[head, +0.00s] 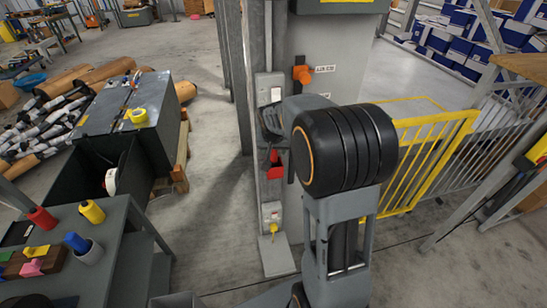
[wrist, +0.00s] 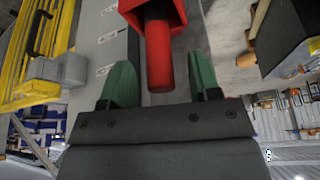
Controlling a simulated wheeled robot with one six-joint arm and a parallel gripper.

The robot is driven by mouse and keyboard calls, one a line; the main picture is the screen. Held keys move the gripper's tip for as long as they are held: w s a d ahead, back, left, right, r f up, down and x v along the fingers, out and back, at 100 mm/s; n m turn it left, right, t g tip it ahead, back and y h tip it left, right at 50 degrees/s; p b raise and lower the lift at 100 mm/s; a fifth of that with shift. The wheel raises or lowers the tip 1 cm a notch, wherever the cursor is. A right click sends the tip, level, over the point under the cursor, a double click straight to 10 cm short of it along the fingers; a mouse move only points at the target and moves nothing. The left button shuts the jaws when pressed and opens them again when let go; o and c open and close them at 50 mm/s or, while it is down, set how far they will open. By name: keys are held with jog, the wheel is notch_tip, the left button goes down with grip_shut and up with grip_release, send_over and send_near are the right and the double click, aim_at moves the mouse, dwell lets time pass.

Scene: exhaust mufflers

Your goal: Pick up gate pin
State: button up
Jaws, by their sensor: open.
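A red pin, which looks like the gate pin (wrist: 158,50), comes out of a red holder (wrist: 128,6) in the wrist view. In the head view the red holder and pin (head: 275,168) show on the front of a grey post, beside my arm. My gripper (wrist: 160,76) is open, with a green finger on each side of the pin's end. Gaps show between the pin and both fingers, so they are apart. In the head view my gripper is mostly hidden behind my wrist.
The grey post (head: 270,205) also carries a yellow plug (head: 273,228) low down. An orange knob (head: 302,74) sits on the grey cabinet behind. A yellow gate (head: 425,160) stands to the right. A bench (head: 105,270) with coloured parts is at the lower left.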

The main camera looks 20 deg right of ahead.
jog(key=shift+w+d+f, duration=0.1)
jog(key=shift+w+f, duration=0.1)
jog(key=shift+f, duration=0.5)
grip_shut()
